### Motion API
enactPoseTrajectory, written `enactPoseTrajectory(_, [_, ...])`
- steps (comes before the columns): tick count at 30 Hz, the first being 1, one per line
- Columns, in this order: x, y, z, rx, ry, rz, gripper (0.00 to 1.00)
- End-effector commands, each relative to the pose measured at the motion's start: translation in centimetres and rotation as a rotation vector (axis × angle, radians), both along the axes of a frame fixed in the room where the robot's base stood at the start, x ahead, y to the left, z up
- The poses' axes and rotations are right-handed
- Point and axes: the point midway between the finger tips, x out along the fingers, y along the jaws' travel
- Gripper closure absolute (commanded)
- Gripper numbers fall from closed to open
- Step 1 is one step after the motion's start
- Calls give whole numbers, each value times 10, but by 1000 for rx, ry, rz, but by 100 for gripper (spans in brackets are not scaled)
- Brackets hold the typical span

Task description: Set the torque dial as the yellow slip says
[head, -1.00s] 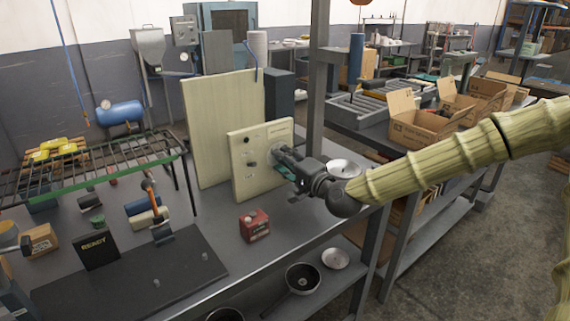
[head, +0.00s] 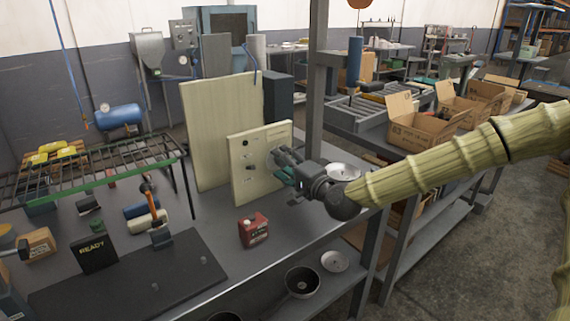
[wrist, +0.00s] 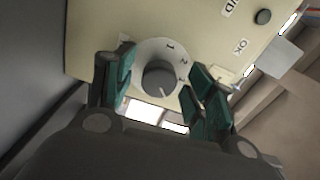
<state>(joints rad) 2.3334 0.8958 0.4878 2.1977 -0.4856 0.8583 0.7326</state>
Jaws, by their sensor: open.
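The pale control panel (head: 262,180) stands upright on the bench, and its face also shows in the wrist view (wrist: 100,28). The round dark dial knob (wrist: 156,76) sits on a pale disc with the numbers 1, 2 and 3 visible. A light mark on the knob points toward the bottom of the wrist view. My gripper (head: 281,166) is at the panel's right part. In the wrist view my gripper (wrist: 160,80) is open, its teal-padded fingers on either side of the knob, with gaps visible. I cannot make out a yellow slip in either view.
A black READY sign (head: 94,254) and a dark mat (head: 130,285) are at the left. A grey post (head: 317,85) rises behind my gripper. A dark button (wrist: 263,17) sits on the panel.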

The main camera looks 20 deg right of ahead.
Motion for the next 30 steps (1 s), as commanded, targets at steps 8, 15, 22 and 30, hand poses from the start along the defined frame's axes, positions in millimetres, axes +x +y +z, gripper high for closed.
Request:
enactPoseTrajectory(8, [-22,-10,1,2,0,-2,46])
enactPoseTrajectory(15, [-56,-22,0,4,0,-2,46])
enactPoseTrajectory(22, [-84,-32,0,4,0,-2,46])
enactPoseTrajectory(30, [-106,-40,0,2,-1,-3,46])
